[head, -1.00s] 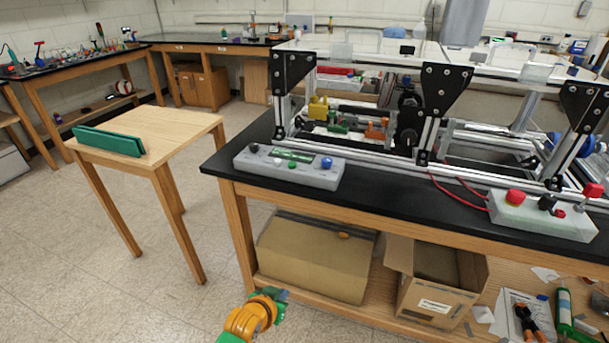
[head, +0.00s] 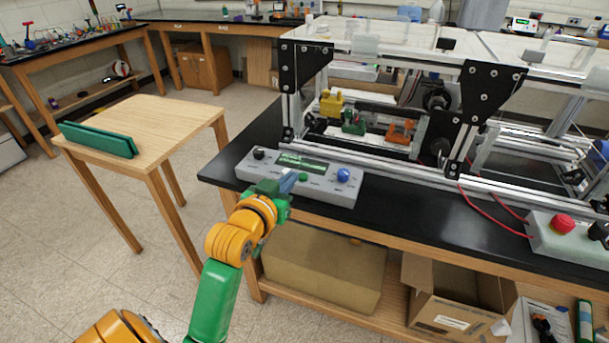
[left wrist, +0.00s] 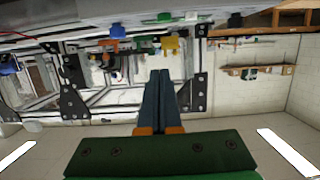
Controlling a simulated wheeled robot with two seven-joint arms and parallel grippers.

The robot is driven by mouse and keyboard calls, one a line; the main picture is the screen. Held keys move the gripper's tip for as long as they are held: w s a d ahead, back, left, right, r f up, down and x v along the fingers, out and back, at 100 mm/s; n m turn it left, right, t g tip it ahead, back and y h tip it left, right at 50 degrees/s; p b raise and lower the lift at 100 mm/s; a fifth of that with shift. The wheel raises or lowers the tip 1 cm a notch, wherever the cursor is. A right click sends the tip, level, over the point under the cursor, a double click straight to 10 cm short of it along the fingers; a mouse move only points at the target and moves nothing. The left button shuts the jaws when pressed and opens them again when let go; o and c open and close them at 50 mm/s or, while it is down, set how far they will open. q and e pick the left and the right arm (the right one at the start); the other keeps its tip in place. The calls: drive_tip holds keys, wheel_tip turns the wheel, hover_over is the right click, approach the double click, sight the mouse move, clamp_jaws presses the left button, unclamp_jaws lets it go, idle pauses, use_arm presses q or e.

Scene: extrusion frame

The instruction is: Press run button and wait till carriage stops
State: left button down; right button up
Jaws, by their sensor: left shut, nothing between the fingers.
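A grey control box (head: 325,190) sits on the front left of the black bench. It has a black knob (head: 259,153), a green display (head: 302,162), a small green button (head: 303,178) and a blue knob (head: 343,174). No label says which is the run button. My left gripper (head: 289,181) is shut and empty, its fingertips at the box's front, just left of the green button; I cannot tell if they touch. Its closed fingers (left wrist: 160,75) also show in the left wrist view. Yellow (head: 331,103), green (head: 353,122) and orange (head: 401,131) parts sit inside the extrusion frame (head: 455,180); which is the carriage is unclear.
A second control box (head: 565,250) with a red button stands at the right, joined by red wires. A wooden table (head: 150,125) with green panels (head: 97,138) stands left. Cardboard boxes (head: 320,268) lie on the lower shelf. Floor between table and bench is clear.

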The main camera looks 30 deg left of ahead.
use_arm(q)
hover_over(303, 177)
drive_tip(key=s+d, duration=0.1)
drive_tip(key=s, duration=0.1)
wheel_tip(303, 177, down, 2)
drive_tip(key=f, duration=0.3)
drive_tip(key=shift+w+d, duration=0.2)
drive_tip(key=shift+w, duration=0.05)
drive_tip(key=shift+s+f, duration=0.1)
drive_tip(key=shift+f, duration=0.55)
